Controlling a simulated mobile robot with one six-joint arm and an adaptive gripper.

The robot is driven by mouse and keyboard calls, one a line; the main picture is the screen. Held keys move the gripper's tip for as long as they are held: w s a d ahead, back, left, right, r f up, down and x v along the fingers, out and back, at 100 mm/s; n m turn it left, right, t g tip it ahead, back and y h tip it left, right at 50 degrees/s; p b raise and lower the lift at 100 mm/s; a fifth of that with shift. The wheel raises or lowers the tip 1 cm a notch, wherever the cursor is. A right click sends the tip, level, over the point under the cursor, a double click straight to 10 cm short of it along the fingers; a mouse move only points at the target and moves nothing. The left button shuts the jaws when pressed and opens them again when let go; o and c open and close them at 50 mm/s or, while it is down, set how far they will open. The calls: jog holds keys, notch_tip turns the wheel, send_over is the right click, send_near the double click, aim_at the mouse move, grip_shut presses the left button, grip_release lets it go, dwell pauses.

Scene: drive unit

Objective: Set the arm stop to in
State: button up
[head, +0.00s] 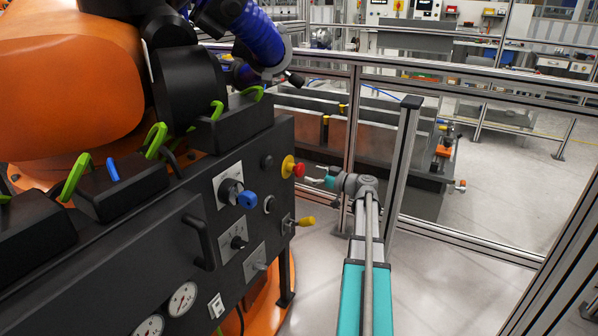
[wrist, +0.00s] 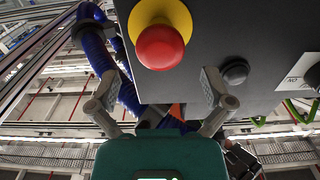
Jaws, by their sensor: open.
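The arm stop appears to be the red mushroom button (head: 299,170) on a yellow base (head: 287,166), on the dark panel's right end. In the wrist view the red button (wrist: 160,47) stands out from its yellow base (wrist: 150,14), at the upper middle. Whether it is pressed in or out, I cannot tell. My gripper (head: 309,176) is open and empty, close to the right of the button in the head view. In the wrist view my gripper (wrist: 157,82) has its fingers spread wide, with the button above and between them; no contact shows.
The dark panel (head: 205,267) also bears a blue knob (head: 246,199), a yellow-tipped lever (head: 305,221), a black round button (wrist: 235,72), a black handle (head: 198,242) and gauges (head: 183,298). A metal-framed fence (head: 440,70) stands behind. The floor right of my arm is clear.

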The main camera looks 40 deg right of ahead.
aim_at(303, 171)
jog(key=shift+x, duration=2.5)
jog(key=shift+c, duration=0.3)
jog(key=c, duration=1.1)
jog(key=shift+x, duration=0.8)
jog(key=shift+c, duration=0.2)
jog(key=o, duration=1.2)
jog(key=shift+s+d, duration=0.1)
jog(key=shift+s, duration=0.05)
jog(key=v, duration=1.1)
jog(key=shift+s, duration=0.3)
